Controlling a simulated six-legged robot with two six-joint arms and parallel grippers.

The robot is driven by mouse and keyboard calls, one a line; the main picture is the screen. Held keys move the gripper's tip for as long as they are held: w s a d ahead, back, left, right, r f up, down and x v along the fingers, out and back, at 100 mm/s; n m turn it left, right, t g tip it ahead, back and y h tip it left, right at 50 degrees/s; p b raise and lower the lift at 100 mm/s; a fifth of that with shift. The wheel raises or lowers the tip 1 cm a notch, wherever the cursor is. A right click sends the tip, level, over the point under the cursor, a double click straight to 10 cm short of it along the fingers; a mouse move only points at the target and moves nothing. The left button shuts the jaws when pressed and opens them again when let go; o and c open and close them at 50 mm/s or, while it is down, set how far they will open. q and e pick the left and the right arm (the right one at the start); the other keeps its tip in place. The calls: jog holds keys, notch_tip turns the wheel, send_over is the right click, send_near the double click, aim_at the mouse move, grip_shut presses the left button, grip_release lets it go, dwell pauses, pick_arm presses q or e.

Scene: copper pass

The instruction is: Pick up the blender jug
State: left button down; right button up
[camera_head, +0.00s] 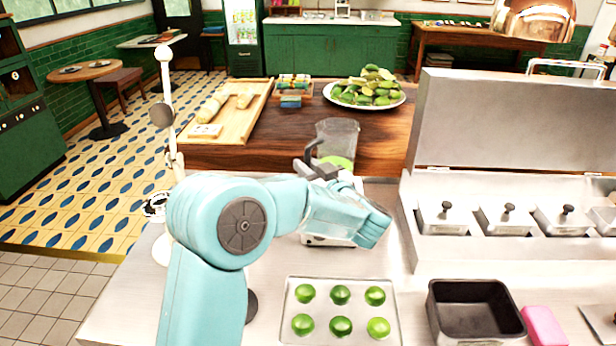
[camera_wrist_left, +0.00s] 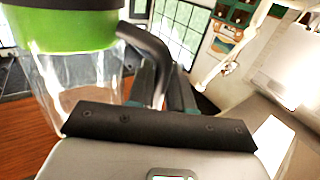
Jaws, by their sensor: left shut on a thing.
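The blender jug (camera_head: 337,135) is clear, with green contents low in it and a dark handle on its left side. It looks upright beyond my left forearm, in front of the wooden counter. My left gripper (camera_head: 318,170) is shut on the jug's handle. In the left wrist view the jug (camera_wrist_left: 65,38) fills the upper left, and its dark curved handle (camera_wrist_left: 150,50) runs down to my fingers (camera_wrist_left: 163,92). A pale appliance base (camera_head: 326,241) shows partly under my forearm, which hides the rest. I cannot tell whether the jug touches anything below. My right gripper is not in view.
A tray (camera_head: 341,312) of several limes lies in front on the steel counter, beside a black pan (camera_head: 472,312) and a pink block (camera_head: 543,326). A lidded steel unit (camera_head: 520,245) stands right. A cutting board (camera_head: 217,124) and lime plate (camera_head: 364,101) lie behind.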

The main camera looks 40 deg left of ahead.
pick_arm(q)
notch_tip(320, 180, up, 17)
jog(key=shift+f+p, duration=0.2)
jog(key=shift+p, duration=0.15)
dwell(0.4)
